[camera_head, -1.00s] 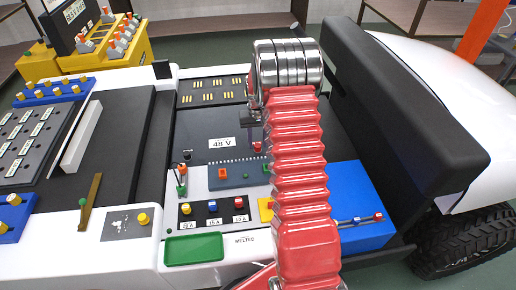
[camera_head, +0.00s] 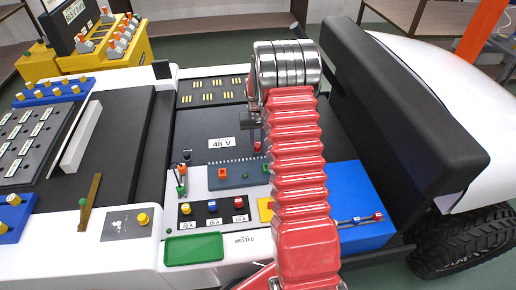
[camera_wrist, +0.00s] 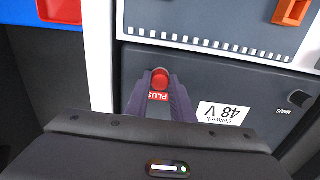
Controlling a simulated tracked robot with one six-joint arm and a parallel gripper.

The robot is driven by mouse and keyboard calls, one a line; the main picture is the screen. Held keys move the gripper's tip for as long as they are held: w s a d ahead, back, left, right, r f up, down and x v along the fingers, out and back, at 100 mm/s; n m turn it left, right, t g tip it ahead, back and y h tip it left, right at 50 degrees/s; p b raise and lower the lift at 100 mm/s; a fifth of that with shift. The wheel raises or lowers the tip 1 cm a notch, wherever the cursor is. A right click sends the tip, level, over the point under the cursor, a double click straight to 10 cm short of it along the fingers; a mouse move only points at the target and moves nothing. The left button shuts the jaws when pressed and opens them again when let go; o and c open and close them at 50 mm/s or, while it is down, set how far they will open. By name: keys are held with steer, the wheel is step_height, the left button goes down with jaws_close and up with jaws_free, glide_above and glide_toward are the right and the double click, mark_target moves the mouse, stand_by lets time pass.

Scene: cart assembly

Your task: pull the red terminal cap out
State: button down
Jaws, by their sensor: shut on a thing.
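The red terminal cap (camera_wrist: 160,78) shows in the wrist view between the tips of my gripper (camera_wrist: 161,84), beside the red PLUS label (camera_wrist: 158,96). My gripper is shut on the cap. In the head view the red cap (camera_head: 257,147) shows on the dark 48 V battery block (camera_head: 205,125), just below my dark gripper parts, which my red arm partly hides. I cannot tell whether the cap is still seated on its terminal. The white 48 V label (camera_wrist: 225,112) lies to the right of my fingers in the wrist view.
A black MINUS terminal (camera_wrist: 299,99) stands at the right in the wrist view. A board with a toothed edge (camera_head: 232,174) lies in front of the battery. A blue box (camera_head: 350,190), an empty-looking green tray (camera_head: 194,249) and a black seat back (camera_head: 400,110) are nearby.

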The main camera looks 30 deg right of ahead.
mark_target(257, 145)
steer(key=shift+r, duration=0.3)
steer(key=shift+r, duration=2.5)
